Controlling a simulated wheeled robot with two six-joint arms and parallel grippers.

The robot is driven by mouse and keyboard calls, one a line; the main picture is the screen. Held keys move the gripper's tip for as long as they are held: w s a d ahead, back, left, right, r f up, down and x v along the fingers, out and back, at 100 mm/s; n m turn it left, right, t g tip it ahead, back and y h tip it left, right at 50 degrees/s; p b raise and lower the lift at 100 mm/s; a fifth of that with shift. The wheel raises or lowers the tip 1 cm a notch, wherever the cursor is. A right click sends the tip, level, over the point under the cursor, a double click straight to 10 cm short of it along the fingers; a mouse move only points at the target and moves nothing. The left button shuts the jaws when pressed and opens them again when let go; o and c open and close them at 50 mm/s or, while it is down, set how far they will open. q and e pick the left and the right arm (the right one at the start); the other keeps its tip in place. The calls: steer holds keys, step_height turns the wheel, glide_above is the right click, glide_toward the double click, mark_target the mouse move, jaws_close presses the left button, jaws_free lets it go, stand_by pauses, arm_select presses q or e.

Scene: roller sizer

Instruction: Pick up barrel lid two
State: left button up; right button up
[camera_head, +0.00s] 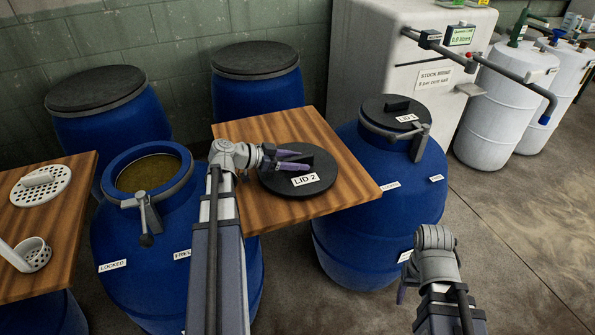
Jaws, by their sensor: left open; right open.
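Barrel lid two (321,174), a black disc with a dark raised handle and a white "LID 2" label, lies flat on the wooden board (262,213) in the middle. My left gripper (290,159) is open at the lid's left side, its purple fingers over the lid by the handle. I cannot tell whether they touch it or stand around the handle. My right gripper (401,293) is open at the lower right, in front of the right blue barrel and away from the lid; its fingers are mostly hidden.
An open blue barrel (121,237) with brownish contents stands left. A blue barrel (352,233) closed with lid one (389,104) stands right. Two more covered barrels stand behind. A wooden board (72,205) at far left holds a white strainer disc (58,184). Floor at right is clear.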

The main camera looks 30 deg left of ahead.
arm_select(q)
steer(key=shift+w+d, duration=0.1)
steer(key=shift+c, duration=0.2)
steer(key=shift+f, duration=0.1)
jaws_close()
stand_by(1.1)
